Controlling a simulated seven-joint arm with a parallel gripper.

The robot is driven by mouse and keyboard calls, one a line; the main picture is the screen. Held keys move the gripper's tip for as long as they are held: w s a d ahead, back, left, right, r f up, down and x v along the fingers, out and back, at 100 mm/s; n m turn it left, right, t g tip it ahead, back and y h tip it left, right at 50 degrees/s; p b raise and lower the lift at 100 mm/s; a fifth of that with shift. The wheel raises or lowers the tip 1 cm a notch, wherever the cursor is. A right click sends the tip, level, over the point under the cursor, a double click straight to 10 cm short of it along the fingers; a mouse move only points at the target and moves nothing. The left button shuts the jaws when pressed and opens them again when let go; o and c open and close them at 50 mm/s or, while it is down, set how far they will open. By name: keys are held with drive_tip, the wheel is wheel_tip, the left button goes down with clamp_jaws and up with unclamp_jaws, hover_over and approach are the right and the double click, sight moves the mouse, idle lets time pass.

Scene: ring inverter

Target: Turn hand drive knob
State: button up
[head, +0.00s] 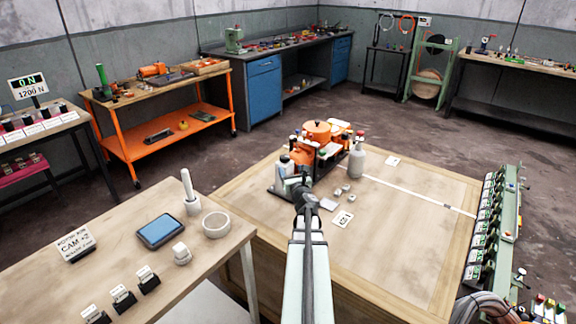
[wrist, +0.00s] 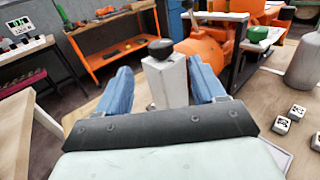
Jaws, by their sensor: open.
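A black rounded knob (wrist: 160,48) sits on top of a pale upright block (wrist: 166,80) in the wrist view; it looks like the hand drive knob. My gripper (wrist: 161,66) is open, with one blue finger on each side of the block. I cannot tell whether either finger touches it. In the head view my gripper (head: 303,190) reaches the front of the orange and black machine (head: 318,132) on the wooden platform. The orange machine body (wrist: 212,50) is just behind the block in the wrist view.
The platform's right half is mostly clear.

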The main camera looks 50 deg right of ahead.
drive_tip(key=v, duration=0.3)
drive_tip(key=s+d+g+h, duration=0.1)
drive_tip(key=s+d, duration=0.7)
drive_tip(key=d, duration=0.3)
drive_tip(key=n+t+y, duration=0.5)
drive_tip(key=y, duration=0.3)
approach(288, 159)
drive_tip(key=shift+g, duration=0.3)
drive_tip(key=x, duration=1.2)
drive_tip(key=shift+w+a+r, duration=0.1)
drive_tip(key=shift+w+r, duration=0.1)
drive_tip(key=shift+r, duration=0.05)
